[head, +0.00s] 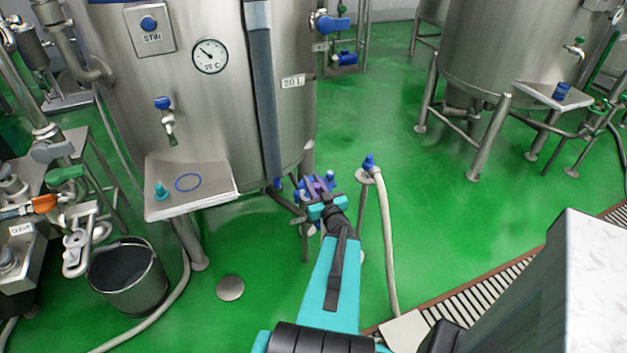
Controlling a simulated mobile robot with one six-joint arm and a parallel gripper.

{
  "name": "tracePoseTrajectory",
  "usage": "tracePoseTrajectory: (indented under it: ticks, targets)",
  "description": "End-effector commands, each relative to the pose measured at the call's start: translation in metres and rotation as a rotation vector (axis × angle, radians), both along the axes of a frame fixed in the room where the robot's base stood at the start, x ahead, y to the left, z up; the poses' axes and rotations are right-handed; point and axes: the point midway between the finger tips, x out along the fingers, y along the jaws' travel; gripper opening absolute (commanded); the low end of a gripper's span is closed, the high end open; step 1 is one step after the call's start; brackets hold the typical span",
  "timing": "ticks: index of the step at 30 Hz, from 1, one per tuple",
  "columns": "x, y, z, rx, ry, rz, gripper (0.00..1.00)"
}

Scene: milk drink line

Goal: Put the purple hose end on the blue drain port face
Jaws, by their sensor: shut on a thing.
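My gripper (318,192) is beyond the end of my teal arm, low beside the front right of the large steel tank. It is shut on a small purple piece (317,184), which I take to be the purple hose end; the jaws hide most of it. Small blue parts (278,184) show under the tank's lower edge, just left of the gripper. I cannot tell which of them is the blue drain port face, or whether the purple piece touches it.
A blue-topped fitting (369,163) stands right of my gripper, with a pale hose (387,245) running down to the floor. A steel shelf (215,192) juts from the tank at left, above a bucket (128,277). Green floor (440,220) is open at right.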

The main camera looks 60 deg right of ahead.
Motion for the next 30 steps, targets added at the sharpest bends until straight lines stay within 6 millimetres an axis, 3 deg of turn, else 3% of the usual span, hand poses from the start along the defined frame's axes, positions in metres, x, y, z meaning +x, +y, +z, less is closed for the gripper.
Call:
tracePoseTrajectory:
  ticks: [30]
  targets:
    - [0.026, -0.031, -0.007, 0.000, 0.000, 0.009, 0.00]
